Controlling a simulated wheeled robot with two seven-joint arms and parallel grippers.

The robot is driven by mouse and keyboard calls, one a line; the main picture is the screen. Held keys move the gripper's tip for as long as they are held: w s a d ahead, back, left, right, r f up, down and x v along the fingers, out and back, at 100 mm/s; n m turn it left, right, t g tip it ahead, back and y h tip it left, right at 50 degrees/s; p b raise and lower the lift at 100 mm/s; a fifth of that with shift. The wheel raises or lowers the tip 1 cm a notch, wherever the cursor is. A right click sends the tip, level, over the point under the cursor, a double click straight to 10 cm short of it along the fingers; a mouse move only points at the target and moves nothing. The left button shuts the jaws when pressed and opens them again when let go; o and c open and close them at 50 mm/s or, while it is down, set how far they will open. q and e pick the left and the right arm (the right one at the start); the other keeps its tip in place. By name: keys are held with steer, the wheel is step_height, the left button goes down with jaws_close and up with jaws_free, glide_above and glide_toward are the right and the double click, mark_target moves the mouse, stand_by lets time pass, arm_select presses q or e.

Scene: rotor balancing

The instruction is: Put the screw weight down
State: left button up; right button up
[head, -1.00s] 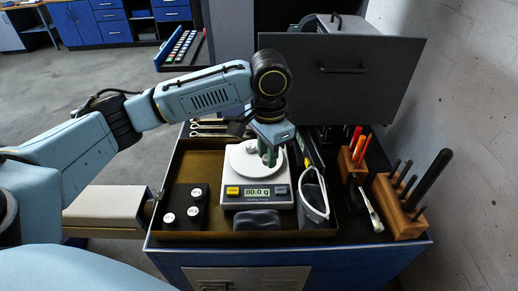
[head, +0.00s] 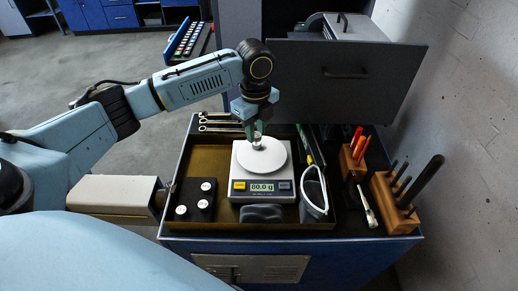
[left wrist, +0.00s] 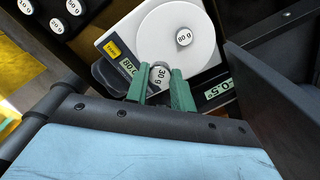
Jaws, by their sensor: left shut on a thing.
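The digital scale (head: 262,187) stands in the tray and its display reads 80.0 g. A weight (left wrist: 183,37) sits on its white round pan (left wrist: 160,28); its label is small, perhaps 80 g. My left gripper (head: 257,134) is over the far part of the pan in the head view. In the left wrist view its green fingers (left wrist: 163,88) are shut on a screw weight (left wrist: 159,76) marked 30 g, label facing the camera. I cannot tell whether the held weight touches anything below. My right gripper is not in view.
A black block (head: 193,198) with labelled weights is left of the scale, inside the brown tray (head: 211,160). A dark pouch (head: 262,213) lies in front of the scale. A white-rimmed holder (head: 313,195) and wooden tool racks (head: 390,205) stand to the right.

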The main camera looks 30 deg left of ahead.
mark_target(256, 159)
arm_select(q)
step_height(256, 159, down, 2)
steer(key=shift+f, duration=0.15)
step_height(256, 159, down, 5)
steer(key=shift+r, duration=0.15)
steer(key=shift+f, duration=0.25)
steer(key=shift+f, duration=0.1)
steer(key=o, duration=1)
step_height(256, 159, up, 12)
steer(key=shift+r, duration=0.15)
